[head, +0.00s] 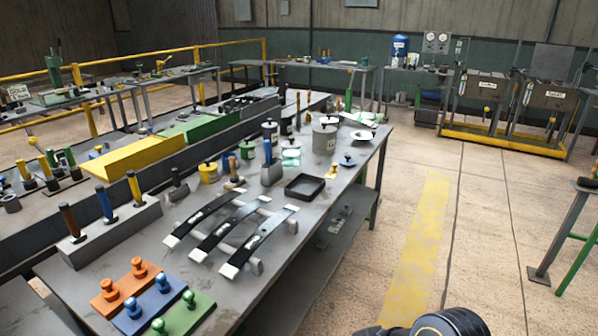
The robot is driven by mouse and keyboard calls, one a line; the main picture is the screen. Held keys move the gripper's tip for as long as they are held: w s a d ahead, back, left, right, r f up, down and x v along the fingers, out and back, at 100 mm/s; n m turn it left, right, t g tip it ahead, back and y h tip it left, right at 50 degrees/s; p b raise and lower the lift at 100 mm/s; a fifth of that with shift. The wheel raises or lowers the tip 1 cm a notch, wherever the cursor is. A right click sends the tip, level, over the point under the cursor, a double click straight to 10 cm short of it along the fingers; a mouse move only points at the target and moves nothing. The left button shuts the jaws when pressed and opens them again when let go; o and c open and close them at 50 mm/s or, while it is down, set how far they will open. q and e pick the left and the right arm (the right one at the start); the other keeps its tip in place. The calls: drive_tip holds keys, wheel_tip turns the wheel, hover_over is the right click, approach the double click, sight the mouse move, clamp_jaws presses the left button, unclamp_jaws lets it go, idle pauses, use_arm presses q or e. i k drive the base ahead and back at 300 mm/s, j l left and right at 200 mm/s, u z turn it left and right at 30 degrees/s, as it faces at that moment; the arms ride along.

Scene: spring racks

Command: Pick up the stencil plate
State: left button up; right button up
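I cannot make out for certain which thing is the stencil plate. Flat plates with two knobs each lie at the near end of the workbench (262,310): an orange one (112,301), a blue one (134,322) and a green one (200,318). Farther along the bench are a black square tray (290,187) and a pale dish (363,134). Neither of my grippers shows. Only a dark rounded part, probably of my arm, shows at the bottom edge.
Three dark leaf springs (225,238) lie across the bench on light supports. A grey block (117,230) holds upright handled tools at the left. Pots and jars, including a grey canister (324,140), crowd the far half. Open floor (480,220) with a yellow stripe lies right.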

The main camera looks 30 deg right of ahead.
sight(330, 173)
drive_tip(key=i+l+u, duration=0.1)
drive_tip(key=l+u, duration=0.25)
drive_tip(key=i+l+u, duration=0.1)
drive_tip(key=u, duration=0.25)
drive_tip(key=l+u, duration=0.5)
drive_tip(key=l, duration=0.55)
drive_tip(key=l+u, duration=0.15)
drive_tip(key=l, duration=0.55)
drive_tip(key=k+l+u, duration=0.1)
drive_tip(key=l, duration=0.6)
drive_tip(key=k+l+u, duration=0.15)
drive_tip(key=l, duration=0.55)
drive_tip(key=k+l, duration=0.1)
drive_tip(key=l, duration=1.35)
drive_tip(key=k, duration=0.05)
